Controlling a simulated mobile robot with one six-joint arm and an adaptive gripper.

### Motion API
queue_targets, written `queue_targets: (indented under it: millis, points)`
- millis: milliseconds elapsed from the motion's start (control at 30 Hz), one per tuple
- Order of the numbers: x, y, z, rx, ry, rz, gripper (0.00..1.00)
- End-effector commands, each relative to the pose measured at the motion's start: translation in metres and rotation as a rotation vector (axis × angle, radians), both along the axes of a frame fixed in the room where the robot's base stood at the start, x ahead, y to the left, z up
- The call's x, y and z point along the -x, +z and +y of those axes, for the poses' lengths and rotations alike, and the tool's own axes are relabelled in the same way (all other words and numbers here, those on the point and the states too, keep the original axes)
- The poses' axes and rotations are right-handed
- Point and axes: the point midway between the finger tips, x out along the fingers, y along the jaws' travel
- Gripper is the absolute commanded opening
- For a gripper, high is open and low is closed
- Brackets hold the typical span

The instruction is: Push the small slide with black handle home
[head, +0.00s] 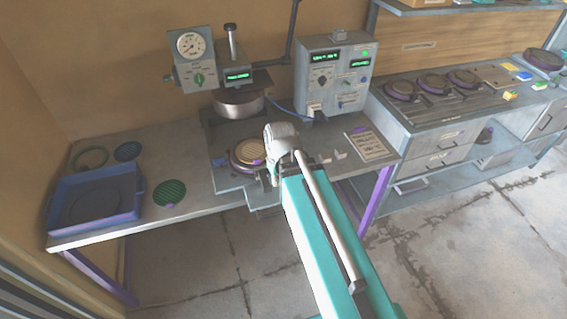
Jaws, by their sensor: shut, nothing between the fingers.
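The plate press (238,104) stands on the workbench, with a round silver head above its base. A grey slide (232,184) sticks out from the press toward the front edge of the bench. It carries a round plate (247,151) with a dark rim and a tan mesh face. My gripper (265,177) is shut and empty, low at the right side of the slide and plate. The black handle cannot be told apart from the dark gripper parts here. My wrist covers the right part of the slide, and I cannot tell whether the gripper touches it.
A blue tray (132,215) and a green mesh disc (170,193) lie on the left of the bench. A control box (334,77) stands behind right, and a printed card (366,145) lies at the right. A second bench (445,122) with several round plates is farther right.

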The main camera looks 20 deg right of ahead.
Motion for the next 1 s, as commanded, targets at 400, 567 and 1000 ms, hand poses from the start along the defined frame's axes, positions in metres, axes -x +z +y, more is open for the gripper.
queue_targets:
  millis: [400, 567, 1000]
  points:
    - [-0.062, -0.035, -0.036, -0.109, 0.44, -0.181, 0.0]
    - [-0.085, -0.045, -0.053, -0.123, 0.611, -0.277, 0.0]
    - [-0.142, -0.066, -0.114, -0.047, 1.046, -0.567, 0.0]
